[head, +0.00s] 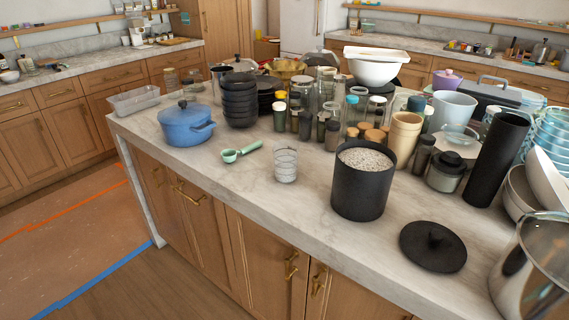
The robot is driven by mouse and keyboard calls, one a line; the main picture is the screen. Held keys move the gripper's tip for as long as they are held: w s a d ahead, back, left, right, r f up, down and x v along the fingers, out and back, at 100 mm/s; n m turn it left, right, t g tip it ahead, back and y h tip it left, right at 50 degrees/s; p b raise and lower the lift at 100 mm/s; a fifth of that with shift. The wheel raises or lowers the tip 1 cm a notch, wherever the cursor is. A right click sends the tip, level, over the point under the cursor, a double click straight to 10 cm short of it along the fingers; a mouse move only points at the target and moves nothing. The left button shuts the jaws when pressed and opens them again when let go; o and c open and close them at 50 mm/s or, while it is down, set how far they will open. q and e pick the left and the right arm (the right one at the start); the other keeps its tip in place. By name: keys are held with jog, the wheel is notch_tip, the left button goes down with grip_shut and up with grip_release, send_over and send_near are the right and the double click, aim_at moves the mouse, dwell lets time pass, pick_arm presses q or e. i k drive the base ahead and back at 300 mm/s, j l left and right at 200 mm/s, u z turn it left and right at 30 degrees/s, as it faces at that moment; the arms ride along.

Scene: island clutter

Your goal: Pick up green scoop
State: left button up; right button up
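The green scoop (241,152) lies flat on the marble island top (225,184) in the head view. Its round bowl is at the left and its handle runs up to the right. The blue pot stands behind it to the left, and a clear ribbed glass (285,164) stands to its right, apart from it. Nothing covers the scoop. Neither of my grippers shows in the head view.
The lidded blue pot (187,124), stacked black bowls (239,99) and a crowd of jars stand behind the scoop. A black canister (361,181) of grain and its black lid (432,247) are to the right. The marble in front of the scoop is bare.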

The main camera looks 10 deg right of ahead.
aim_at(229, 155)
jog(key=i+j+z, duration=0.1)
jog(key=z, duration=0.2)
jog(key=i+j+z, duration=0.1)
jog(key=z, duration=0.2)
jog(key=i+j+z, duration=0.2)
jog(key=j, duration=0.3)
jog(key=j+z, duration=0.2)
jog(key=j, duration=0.25)
jog(key=i+j, duration=0.1)
jog(key=j, duration=0.35)
jog(key=i+j+z, duration=0.1)
jog(key=j, duration=0.4)
jog(key=i+j, duration=0.15)
jog(key=j, duration=0.75)
jog(key=i+z, duration=0.05)
jog(key=i, duration=0.05)
